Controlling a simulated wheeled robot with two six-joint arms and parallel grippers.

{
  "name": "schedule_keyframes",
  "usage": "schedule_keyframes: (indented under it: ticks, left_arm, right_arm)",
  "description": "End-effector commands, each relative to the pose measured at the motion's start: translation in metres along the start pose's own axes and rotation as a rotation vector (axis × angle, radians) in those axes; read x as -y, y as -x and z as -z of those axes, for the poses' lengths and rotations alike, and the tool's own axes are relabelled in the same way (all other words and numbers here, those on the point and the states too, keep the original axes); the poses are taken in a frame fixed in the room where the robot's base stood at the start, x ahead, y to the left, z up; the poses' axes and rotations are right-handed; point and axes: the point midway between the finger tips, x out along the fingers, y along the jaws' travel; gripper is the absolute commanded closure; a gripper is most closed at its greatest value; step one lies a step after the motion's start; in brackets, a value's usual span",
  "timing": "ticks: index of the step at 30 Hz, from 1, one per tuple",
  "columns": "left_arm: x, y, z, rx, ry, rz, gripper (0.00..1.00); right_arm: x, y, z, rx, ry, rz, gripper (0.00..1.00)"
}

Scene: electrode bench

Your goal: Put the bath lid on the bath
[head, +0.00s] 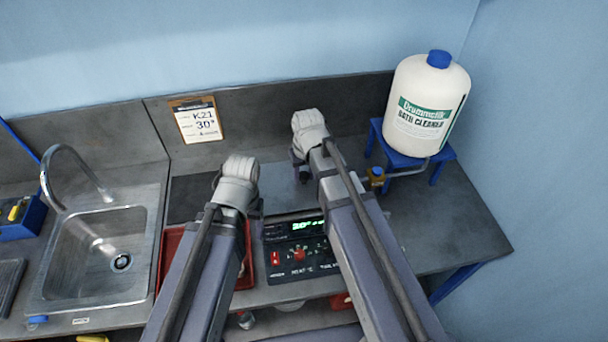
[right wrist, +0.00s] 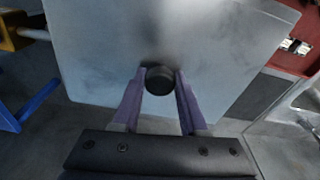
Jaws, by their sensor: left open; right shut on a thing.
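The bath lid (right wrist: 215,45) is a pale grey flat plate with a round black knob (right wrist: 159,80), filling much of the right wrist view. My right gripper (right wrist: 160,84) is shut on that knob, one purple finger on each side. In the head view my right gripper (head: 302,174) is over the back of the bath. The bath's front panel (head: 300,246) shows a green display and red knobs between my arms. A pale grey surface (head: 273,188) shows behind it; I cannot tell whether the lid rests or hovers. My left gripper (head: 256,208) is open, left of the bath, mostly hidden by its arm.
A red tray (head: 171,250) lies left of the bath, partly behind my left arm. A sink (head: 100,250) is further left. A white cleaner bottle (head: 425,105) stands on a blue stand (head: 440,157) at the back right. The bench right of the bath (head: 450,220) is clear.

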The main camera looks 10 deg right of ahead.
Motion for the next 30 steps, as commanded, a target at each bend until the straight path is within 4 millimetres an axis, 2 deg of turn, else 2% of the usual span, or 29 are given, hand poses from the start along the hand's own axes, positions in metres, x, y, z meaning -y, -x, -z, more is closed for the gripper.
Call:
schedule_keyframes:
  ticks: [25, 26, 30]
  left_arm:
    - [-0.0009, -0.0099, 0.0006, 0.000, 0.000, 0.000, 0.30]
    - [-0.0009, -0.0095, 0.0005, 0.000, 0.000, 0.000, 0.30]
    - [-0.0009, -0.0092, 0.0005, 0.000, 0.000, 0.000, 0.30]
  right_arm:
    - [0.0000, -0.0099, -0.0011, 0.000, 0.000, 0.000, 1.00]
    - [0.0000, -0.0094, -0.0011, 0.000, 0.000, 0.000, 0.55]
    - [0.0000, -0.0092, -0.0011, 0.000, 0.000, 0.000, 0.40]
